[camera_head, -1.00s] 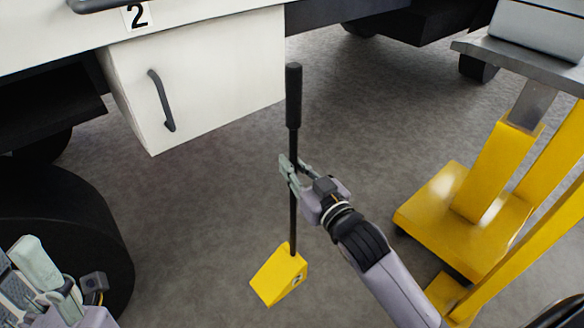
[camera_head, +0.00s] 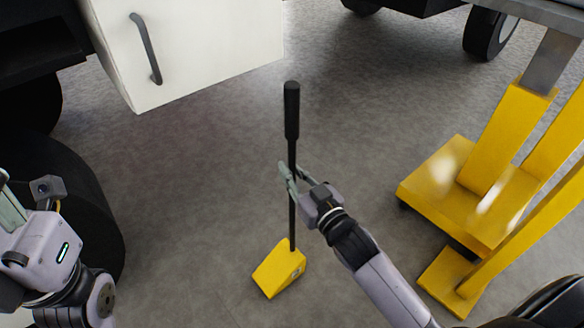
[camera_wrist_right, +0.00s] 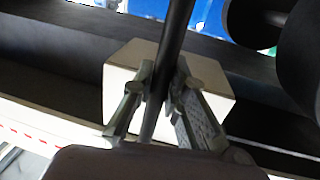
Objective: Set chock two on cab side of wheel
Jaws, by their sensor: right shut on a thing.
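The yellow wedge chock (camera_head: 279,268) hangs or stands at the lower end of a black rod with a thick grip (camera_head: 291,110). My right gripper (camera_head: 290,183) is shut on the rod below its grip; the rod (camera_wrist_right: 168,65) also shows between the fingers (camera_wrist_right: 160,100) in the right wrist view. Whether the chock touches the floor I cannot tell. The black wheel (camera_head: 70,200) is at the left, with a gap of floor between it and the chock. My left gripper (camera_head: 10,205) is at the left edge, partly cut off; its fingertips are not clear.
A white box with a handle (camera_head: 190,45) hangs under the vehicle at the upper left. A yellow wheeled stand (camera_head: 440,185) is at the right. Another wheel (camera_head: 490,35) shows at the upper right. Grey floor (camera_head: 190,190) is clear between wheel and chock.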

